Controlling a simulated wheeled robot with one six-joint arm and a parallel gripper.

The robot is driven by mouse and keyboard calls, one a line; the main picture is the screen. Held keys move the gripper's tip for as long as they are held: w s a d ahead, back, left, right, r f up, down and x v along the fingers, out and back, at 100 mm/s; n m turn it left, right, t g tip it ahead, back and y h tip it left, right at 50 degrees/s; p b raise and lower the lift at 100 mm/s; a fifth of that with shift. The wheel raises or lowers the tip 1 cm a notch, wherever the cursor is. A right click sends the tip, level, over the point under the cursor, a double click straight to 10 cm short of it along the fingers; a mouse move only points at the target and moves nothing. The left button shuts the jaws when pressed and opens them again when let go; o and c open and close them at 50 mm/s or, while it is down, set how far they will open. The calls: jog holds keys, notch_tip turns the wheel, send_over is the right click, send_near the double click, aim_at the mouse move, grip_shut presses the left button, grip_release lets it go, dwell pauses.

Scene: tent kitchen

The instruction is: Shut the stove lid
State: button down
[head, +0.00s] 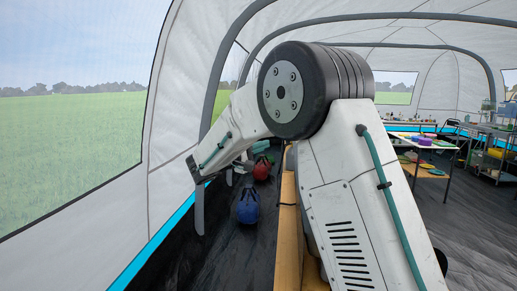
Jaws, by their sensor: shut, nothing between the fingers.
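No stove or stove lid can be made out in the head view. My arm fills the middle of the picture, with its large dark joint near the top centre and a white link reaching down to the left. My gripper cannot be made out. The area behind my arm is hidden.
A blue round item (247,206) and a red one (262,169) are on the dark floor left of a yellow-brown wooden edge (287,222). The tent wall (165,175) bounds the left. A table with colourful items (425,143) and a shelf rack (492,150) stand right.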

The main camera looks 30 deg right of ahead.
jog(key=s+d+r, duration=0.1)
jog(key=d, duration=0.7)
jog(key=shift+d+r, duration=0.25)
jog(key=shift+s+r, duration=0.1)
jog(key=shift+s, duration=0.05)
